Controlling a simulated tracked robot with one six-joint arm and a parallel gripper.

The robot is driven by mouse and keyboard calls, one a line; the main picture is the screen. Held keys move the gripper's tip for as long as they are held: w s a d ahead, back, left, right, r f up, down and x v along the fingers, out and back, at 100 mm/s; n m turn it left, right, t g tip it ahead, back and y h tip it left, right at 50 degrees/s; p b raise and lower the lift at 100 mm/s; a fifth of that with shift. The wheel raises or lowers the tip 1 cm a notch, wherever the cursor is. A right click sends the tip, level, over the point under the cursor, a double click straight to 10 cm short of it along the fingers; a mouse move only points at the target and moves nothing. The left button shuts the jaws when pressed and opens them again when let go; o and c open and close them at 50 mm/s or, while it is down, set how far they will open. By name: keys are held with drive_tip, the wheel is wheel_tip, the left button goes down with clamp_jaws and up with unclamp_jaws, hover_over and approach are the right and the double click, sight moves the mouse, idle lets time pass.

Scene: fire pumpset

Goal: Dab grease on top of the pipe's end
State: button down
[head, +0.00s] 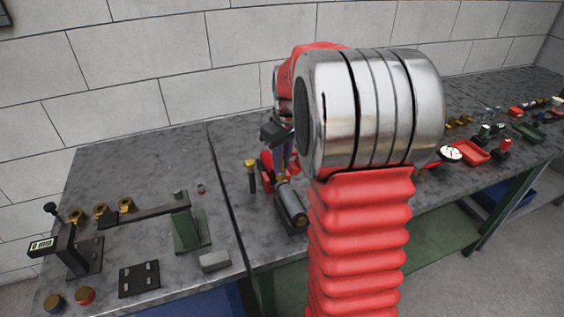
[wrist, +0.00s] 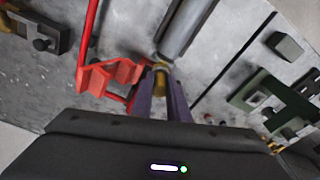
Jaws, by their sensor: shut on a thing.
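The pipe (head: 291,204) is a dark grey cylinder lying on the bench, just below my gripper in the head view. In the wrist view the pipe (wrist: 185,28) runs up from just beyond my fingertips. My gripper (head: 283,172) points down at the pipe's far end; my arm partly covers it. In the wrist view my gripper (wrist: 161,88) has its two purple fingers shut on a small brass-coloured piece (wrist: 161,76), mostly hidden between them. The piece appears at the pipe's near end there; I cannot tell whether they touch. No grease can be made out.
A red stand (wrist: 112,74) is close beside my fingers. A dark post with a brass top (head: 251,175) stands left of the pipe. A green-based fixture (head: 190,225) and a grey block (head: 214,261) are farther left. A red tray (head: 472,152) lies at right.

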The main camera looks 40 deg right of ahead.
drive_tip(key=shift+s, duration=0.15)
drive_tip(key=shift+s+a, duration=0.25)
drive_tip(key=shift+s, duration=0.8)
idle(0.7)
drive_tip(key=shift+w, duration=0.15)
idle(0.5)
drive_tip(key=shift+w+d, duration=0.25)
drive_tip(key=shift+w, duration=0.75)
drive_tip(key=shift+s, duration=0.2)
drive_tip(key=shift+s+a, duration=0.25)
drive_tip(key=shift+s, duration=0.7)
drive_tip(key=shift+w, duration=0.2)
idle(1.3)
drive_tip(key=shift+w+d, duration=0.25)
drive_tip(key=shift+w, duration=0.7)
